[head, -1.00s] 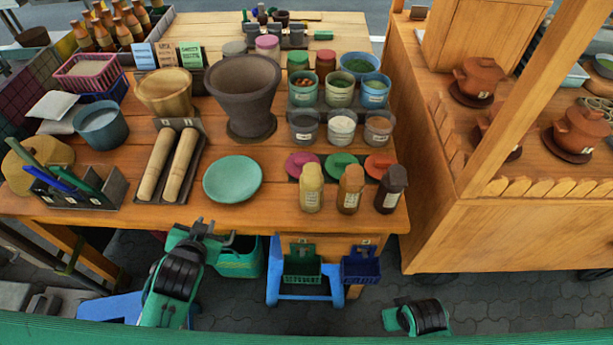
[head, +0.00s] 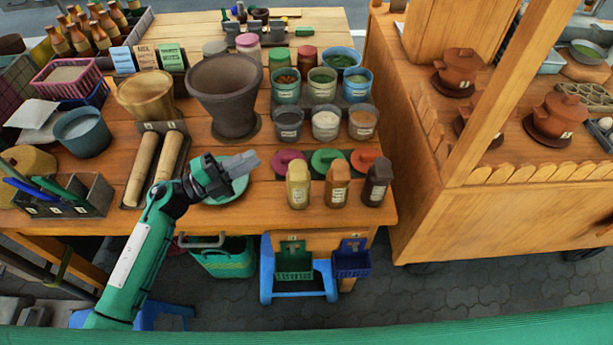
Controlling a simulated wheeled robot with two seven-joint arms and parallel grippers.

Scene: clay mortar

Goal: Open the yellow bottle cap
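The yellow bottle (head: 298,190) stands upright near the front edge of the wooden table, leftmost of three small bottles, with its yellow cap (head: 298,169) on top. My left gripper (head: 250,162) is over the turquoise plate, to the left of the yellow bottle and apart from it. Its grey fingers point right toward the bottles. From this angle I cannot tell whether they are parted. I see nothing clearly held in them. My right gripper is not in view.
A brown bottle (head: 337,187) and a dark bottle (head: 376,185) stand to the right of the yellow one. Pink (head: 289,163), green and red lids lie just behind. The turquoise plate (head: 214,199) is under my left gripper. A large mortar (head: 225,85) stands behind it.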

